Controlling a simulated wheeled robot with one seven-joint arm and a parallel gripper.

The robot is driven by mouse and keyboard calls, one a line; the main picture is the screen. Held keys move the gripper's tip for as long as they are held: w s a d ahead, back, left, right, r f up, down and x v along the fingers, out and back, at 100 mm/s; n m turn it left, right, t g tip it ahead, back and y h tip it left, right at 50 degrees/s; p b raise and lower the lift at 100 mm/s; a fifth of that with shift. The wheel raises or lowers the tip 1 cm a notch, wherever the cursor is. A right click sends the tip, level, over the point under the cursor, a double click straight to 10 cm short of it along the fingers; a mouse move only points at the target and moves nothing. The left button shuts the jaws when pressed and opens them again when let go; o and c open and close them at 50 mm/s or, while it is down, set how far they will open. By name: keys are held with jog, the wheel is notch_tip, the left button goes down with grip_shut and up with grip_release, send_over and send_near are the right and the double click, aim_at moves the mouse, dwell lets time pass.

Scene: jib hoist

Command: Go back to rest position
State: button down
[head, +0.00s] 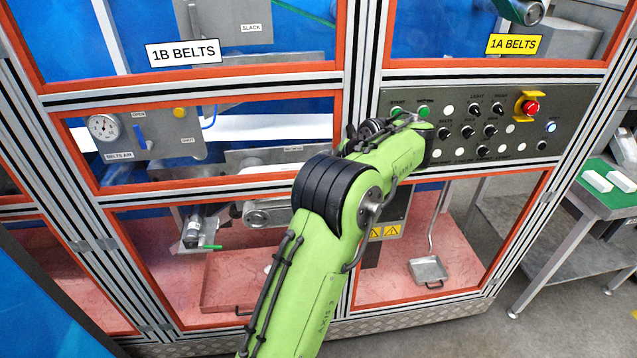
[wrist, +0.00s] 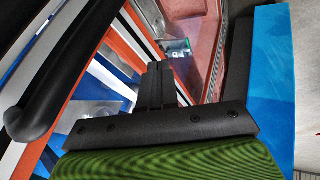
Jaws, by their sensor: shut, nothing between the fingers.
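My gripper (wrist: 157,85) shows in the wrist view as black fingers together on a dark mounting bar, with nothing visible between them. In the head view my green arm reaches up from the bottom middle to the front of the framed machine. Its bent wrist lies in front of the left end of the control panel (head: 470,135). The fingertips are hidden behind the arm there.
The machine's frame (head: 362,60) has clear windows with orange edging. A gauge (head: 103,127) and a red emergency button (head: 531,107) sit on its front. A table with a green top (head: 605,190) stands at right. A blue surface (head: 40,310) fills the lower left.

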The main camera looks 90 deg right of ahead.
jog(key=v, duration=0.2)
jog(key=shift+s+a+r, duration=0.15)
jog(key=shift+r, duration=0.05)
